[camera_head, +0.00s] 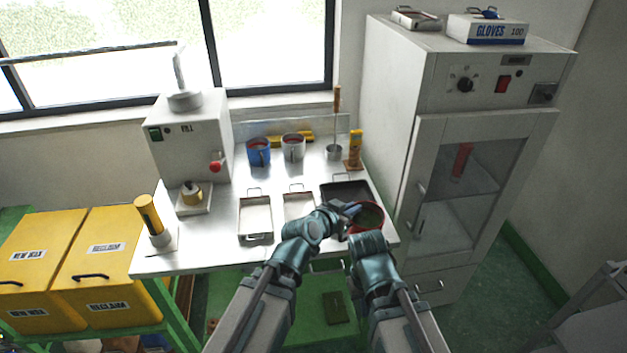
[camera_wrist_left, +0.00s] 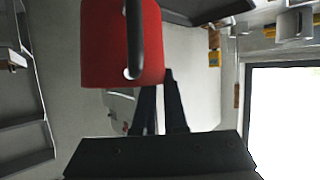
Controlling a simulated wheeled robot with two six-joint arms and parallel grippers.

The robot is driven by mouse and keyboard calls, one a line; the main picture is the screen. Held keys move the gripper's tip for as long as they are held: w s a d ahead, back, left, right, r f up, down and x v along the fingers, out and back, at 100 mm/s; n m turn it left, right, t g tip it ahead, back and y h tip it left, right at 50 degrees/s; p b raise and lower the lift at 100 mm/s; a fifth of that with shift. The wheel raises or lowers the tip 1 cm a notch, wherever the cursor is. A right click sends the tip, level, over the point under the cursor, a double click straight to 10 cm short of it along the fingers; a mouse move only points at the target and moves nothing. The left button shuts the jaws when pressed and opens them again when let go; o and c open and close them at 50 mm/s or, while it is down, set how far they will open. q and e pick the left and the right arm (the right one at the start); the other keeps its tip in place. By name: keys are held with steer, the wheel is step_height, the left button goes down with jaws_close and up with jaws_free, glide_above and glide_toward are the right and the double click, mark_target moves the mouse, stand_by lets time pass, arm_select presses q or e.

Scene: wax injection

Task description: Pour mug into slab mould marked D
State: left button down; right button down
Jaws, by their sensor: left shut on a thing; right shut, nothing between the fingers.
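A red mug (camera_head: 380,219) is at the right front of the bench, with a dark greenish inside. In the left wrist view the red mug (camera_wrist_left: 105,45) is large and close, its dark handle facing the camera. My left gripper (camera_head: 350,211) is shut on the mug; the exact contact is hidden. My right gripper (camera_head: 366,240) is just below the mug in the picture, shut and empty. Two pale trays (camera_head: 256,233) (camera_head: 298,194) and a dark tray (camera_head: 345,187) lie on the bench. I cannot read a letter D on any of them.
A blue mug (camera_head: 258,153) and a grey mug (camera_head: 292,149) stand at the back, beside a small pot (camera_head: 334,154) with a tall handle. A white machine (camera_head: 190,140) stands left. A tall cabinet (camera_head: 450,170) borders the bench on the right.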

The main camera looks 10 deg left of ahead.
arm_select(q)
steer(key=w+a+n+y, duration=0.3)
steer(key=w+a, duration=0.1)
steer(key=a, duration=0.3)
steer(key=w+a+n+t+y+p, duration=0.1)
steer(key=w+a+n+y, duration=0.2)
steer(key=w+a, duration=0.2)
steer(key=a, duration=0.3)
steer(key=shift+a, duration=0.3)
arm_select(e)
steer(key=shift+r, duration=0.7)
steer(key=shift+a, duration=0.1)
